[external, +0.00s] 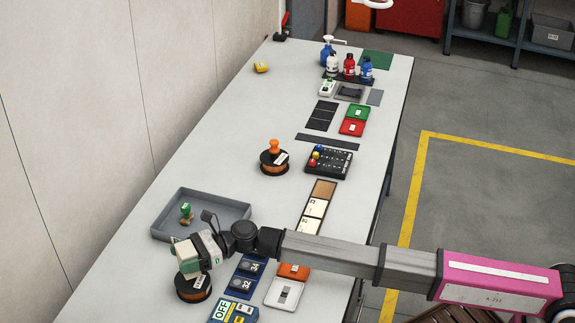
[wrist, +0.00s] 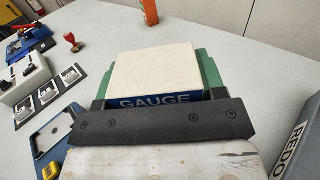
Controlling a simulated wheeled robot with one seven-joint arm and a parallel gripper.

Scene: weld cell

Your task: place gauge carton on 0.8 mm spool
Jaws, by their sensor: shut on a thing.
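The gauge carton (external: 187,256) has a cream face and a blue band reading GAUGE. It also fills the middle of the wrist view (wrist: 156,72), with green parts showing at its sides. My gripper (external: 194,255) is shut on the carton. A copper-coloured spool with dark flanges (external: 193,289) is directly below the carton in the external view. I cannot tell whether the carton touches it. Another similar spool (external: 272,168) stands farther up the bench with an orange-knobbed object on top. The labels on both spools are too small to read.
A grey tray (external: 240,208) holding a green-handled item (external: 186,212) lies just behind my gripper. A grey wall marked REDO (wrist: 298,140) is close at right in the wrist view. Blue panels (external: 247,277) and an OFF box (external: 232,310) lie to the right. Bench space between the spools is partly clear.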

